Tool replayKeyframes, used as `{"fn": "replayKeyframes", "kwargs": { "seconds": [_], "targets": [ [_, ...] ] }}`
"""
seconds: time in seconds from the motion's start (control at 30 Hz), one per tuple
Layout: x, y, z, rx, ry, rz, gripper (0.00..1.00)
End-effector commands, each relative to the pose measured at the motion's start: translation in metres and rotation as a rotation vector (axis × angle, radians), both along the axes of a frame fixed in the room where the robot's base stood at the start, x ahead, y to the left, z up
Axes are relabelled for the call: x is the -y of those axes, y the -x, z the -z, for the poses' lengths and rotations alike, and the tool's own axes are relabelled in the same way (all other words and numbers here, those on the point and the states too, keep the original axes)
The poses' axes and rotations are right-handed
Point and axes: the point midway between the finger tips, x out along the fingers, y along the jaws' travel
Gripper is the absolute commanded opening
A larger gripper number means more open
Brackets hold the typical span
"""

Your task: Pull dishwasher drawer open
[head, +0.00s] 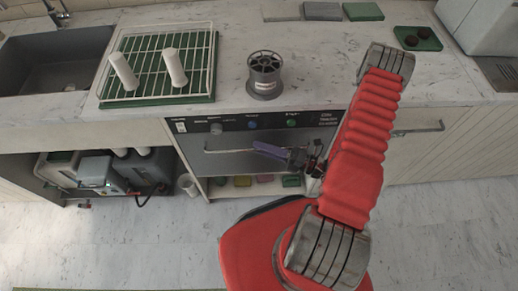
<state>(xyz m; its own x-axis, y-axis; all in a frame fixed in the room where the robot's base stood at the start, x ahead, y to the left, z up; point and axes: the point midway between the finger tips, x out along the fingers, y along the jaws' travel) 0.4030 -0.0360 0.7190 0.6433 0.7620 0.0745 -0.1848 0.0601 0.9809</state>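The dishwasher drawer (236,164) is set under the counter, with a dark control panel (200,127) above it that carries knobs. Its front looks shut. A thin bar handle (214,151) runs across the front. My gripper (268,152) is in front of the drawer at the right part of the handle, with purple-grey fingers pointing left. The fingers overlap the handle in the picture. I cannot tell whether they touch it or how far apart they are. My red arm hides the right end of the drawer front.
Above the drawer, the counter bears a grey slotted holder (264,75) and a drying rack (105,91) with two white cylinders. A sink (58,60) is at the left. Containers (95,170) stand in an open cabinet at lower left. Coloured blocks (243,181) lie below the drawer. The floor (150,245) before it is clear.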

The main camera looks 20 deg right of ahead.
Motion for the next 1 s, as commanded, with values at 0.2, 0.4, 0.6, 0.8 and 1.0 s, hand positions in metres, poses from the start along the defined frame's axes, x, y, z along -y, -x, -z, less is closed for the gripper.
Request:
{"fn": "replayKeyframes", "kwargs": {
  "seconds": [0.2,0.4,0.6,0.8,1.0],
  "targets": [
    [-0.0007,-0.0009,-0.0001,0.0,0.0,0.001,0.29],
    [-0.0007,-0.0007,0.0,0.0,0.0,0.0,0.22],
    [-0.0007,-0.0007,0.0001,0.0,0.0,0.0,0.08],
    [-0.0007,-0.0007,0.0008,-0.001,0.001,0.0,0.0],
    [-0.0007,-0.0008,0.0017,-0.003,0.004,0.001,0.0]
  ]
}}
